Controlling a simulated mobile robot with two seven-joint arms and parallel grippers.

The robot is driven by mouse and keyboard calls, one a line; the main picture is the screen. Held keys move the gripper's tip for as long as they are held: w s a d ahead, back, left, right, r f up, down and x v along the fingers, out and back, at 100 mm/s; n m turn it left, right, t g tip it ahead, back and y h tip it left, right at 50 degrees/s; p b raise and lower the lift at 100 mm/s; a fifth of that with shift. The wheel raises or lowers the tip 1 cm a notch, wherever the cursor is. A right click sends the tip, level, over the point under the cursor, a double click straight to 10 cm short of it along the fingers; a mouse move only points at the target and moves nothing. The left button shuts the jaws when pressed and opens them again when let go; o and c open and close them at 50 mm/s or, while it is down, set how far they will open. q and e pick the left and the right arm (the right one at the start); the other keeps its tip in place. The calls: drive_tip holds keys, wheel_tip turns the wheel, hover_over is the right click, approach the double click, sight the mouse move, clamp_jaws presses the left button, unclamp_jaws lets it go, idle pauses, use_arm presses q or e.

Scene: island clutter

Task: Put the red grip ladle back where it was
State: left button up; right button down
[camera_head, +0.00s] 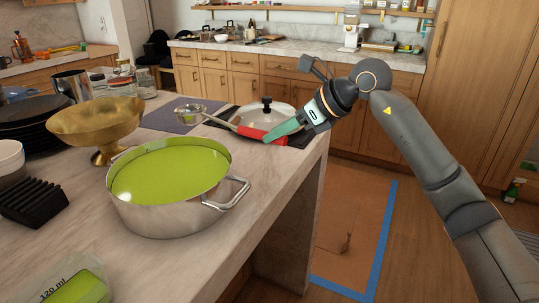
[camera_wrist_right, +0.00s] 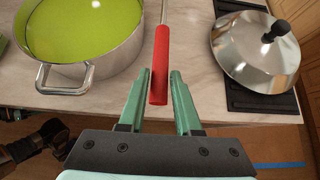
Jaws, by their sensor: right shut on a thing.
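The ladle has a red grip (camera_head: 262,134), a thin metal shaft and a small metal bowl (camera_head: 190,112) that points left in the head view. My right gripper (camera_head: 292,129) is shut on the end of the red grip. In the right wrist view the red grip (camera_wrist_right: 160,64) runs between the two green fingers (camera_wrist_right: 160,92), and the ladle's bowl is out of frame. The ladle appears to be held over the counter between the pot and the lid; its exact height is hard to tell. My left gripper is not in view.
A steel pot (camera_head: 165,214) of green liquid stands on the marble island (camera_head: 255,190), near the ladle. A domed lid (camera_head: 262,117) on a black mat (camera_wrist_right: 262,101) is behind it. A gold bowl (camera_head: 98,122), dark plates (camera_head: 30,120) and a purple mat (camera_head: 172,118) are further left.

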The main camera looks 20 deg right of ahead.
drive_tip(key=w+f, duration=0.2)
drive_tip(key=w+d+f, duration=0.1)
drive_tip(key=w+f, duration=0.1)
drive_tip(key=f, duration=0.1)
drive_tip(key=shift+w, duration=0.1)
drive_tip(key=shift+w+f+b, duration=0.2)
drive_tip(key=shift+f+b, duration=0.05)
drive_tip(key=shift+f, duration=0.75)
drive_tip(key=shift+w+f+b, duration=0.15)
drive_tip(key=shift+f+b, duration=0.1)
drive_tip(key=shift+f, duration=0.7)
drive_tip(key=shift+f, duration=0.15)
drive_tip(key=c, duration=0.6)
unclamp_jaws()
drive_tip(key=shift+s+d+r, duration=0.2)
drive_tip(key=shift+d+r, duration=0.05)
drive_tip(key=shift+r, duration=0.1)
drive_tip(key=v, duration=1.1)
drive_tip(key=shift+s, duration=0.2)
drive_tip(key=shift+d, duration=0.1)
